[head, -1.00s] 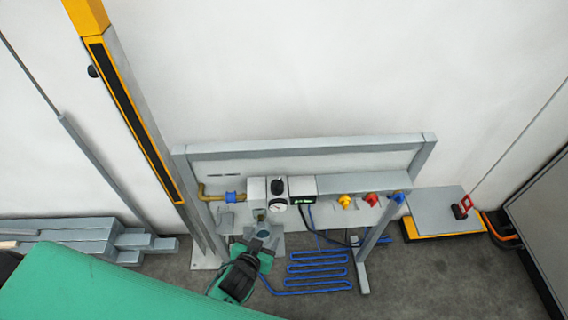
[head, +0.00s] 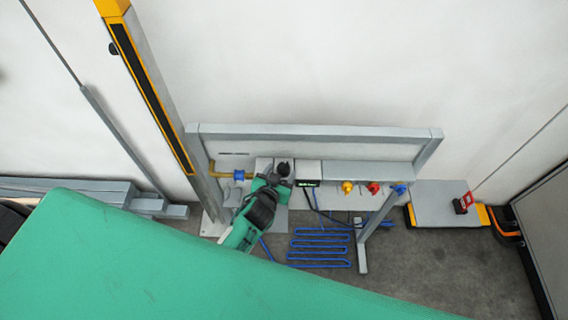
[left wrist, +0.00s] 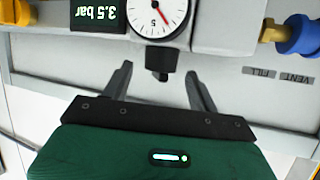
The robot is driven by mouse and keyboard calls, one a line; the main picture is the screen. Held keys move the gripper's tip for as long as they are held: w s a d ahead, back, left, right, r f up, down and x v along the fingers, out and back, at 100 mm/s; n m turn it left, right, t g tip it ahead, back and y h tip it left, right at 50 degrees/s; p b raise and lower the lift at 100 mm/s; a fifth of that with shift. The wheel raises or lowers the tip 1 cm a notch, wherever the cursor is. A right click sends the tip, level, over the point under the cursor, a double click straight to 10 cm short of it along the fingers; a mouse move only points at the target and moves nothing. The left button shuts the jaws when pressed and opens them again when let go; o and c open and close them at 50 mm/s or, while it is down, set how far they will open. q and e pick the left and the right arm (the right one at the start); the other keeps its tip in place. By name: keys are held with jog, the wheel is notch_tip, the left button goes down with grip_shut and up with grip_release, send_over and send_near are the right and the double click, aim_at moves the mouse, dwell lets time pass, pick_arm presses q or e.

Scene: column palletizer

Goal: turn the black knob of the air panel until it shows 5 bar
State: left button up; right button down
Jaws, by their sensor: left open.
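The black knob (head: 284,168) sits on the grey air panel (head: 307,167) in the head view. In the left wrist view the knob (left wrist: 158,62) is between the tips of my left gripper (left wrist: 158,72), with a gap on each side. The jaws are open and hold nothing. A round white gauge (left wrist: 152,16) with a red needle is beside the knob. The digital display (left wrist: 97,15) appears upside down and reads 3.5 bar. In the head view my left gripper (head: 277,177) covers the gauge. My right gripper is not in view.
Yellow, red and blue fittings (head: 373,188) are along the panel's right part. A brass pipe with a blue collar (head: 238,175) enters at its left. A coiled blue hose (head: 320,248) hangs below. A large green surface (head: 150,260) fills the front left.

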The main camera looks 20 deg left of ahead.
aim_at(281, 171)
pick_arm(q)
jog(key=shift+p+x, duration=0.35)
jog(key=shift+x, duration=1.6)
jog(key=c, duration=1)
